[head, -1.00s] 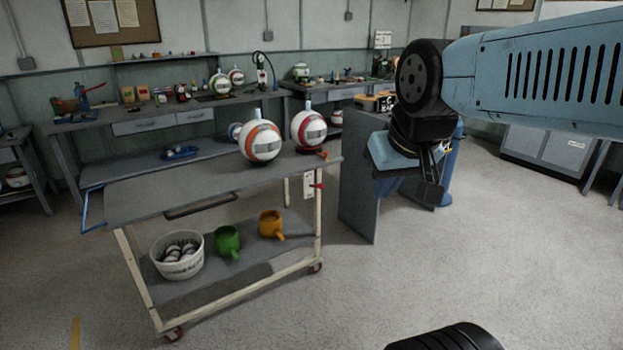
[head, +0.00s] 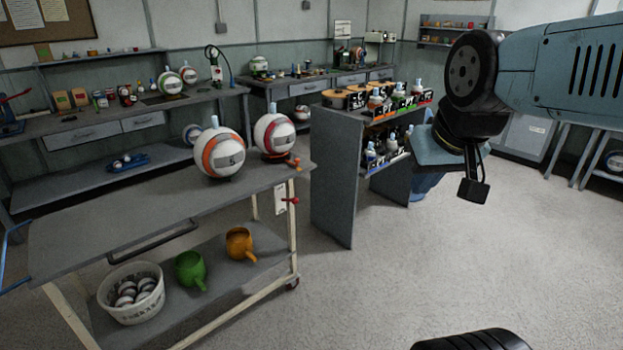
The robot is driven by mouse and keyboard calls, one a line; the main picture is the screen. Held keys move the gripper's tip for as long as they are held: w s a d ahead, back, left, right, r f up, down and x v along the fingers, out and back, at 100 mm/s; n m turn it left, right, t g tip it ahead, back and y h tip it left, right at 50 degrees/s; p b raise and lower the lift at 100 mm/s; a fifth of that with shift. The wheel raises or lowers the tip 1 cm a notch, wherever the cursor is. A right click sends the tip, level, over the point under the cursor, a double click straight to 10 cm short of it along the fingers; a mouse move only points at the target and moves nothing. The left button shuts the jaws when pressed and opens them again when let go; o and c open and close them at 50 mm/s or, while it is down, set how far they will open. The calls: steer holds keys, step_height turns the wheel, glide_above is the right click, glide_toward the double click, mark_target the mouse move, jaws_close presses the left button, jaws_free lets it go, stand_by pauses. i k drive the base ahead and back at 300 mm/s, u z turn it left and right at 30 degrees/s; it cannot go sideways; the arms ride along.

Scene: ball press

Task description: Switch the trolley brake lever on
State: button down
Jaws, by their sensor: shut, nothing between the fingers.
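The trolley (head: 110,205) stands at the left with a grey top and a cream frame on casters. A small red lever (head: 291,201) sticks out to the right from a white plate (head: 279,197) on its right end, below the top. I take it to be the brake lever; its exact setting is too small to tell. My gripper (head: 474,190) hangs pointing down at the right, shut and empty, well apart from the trolley.
Two white balls with orange (head: 219,153) and red (head: 274,134) bands sit on the trolley top. A grey rack (head: 333,180) stands behind; floor at right is clear.

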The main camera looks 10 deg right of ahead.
mark_target(295, 200)
steer(key=z, duration=0.15)
steer(key=i, duration=1.35)
steer(key=u, duration=0.7)
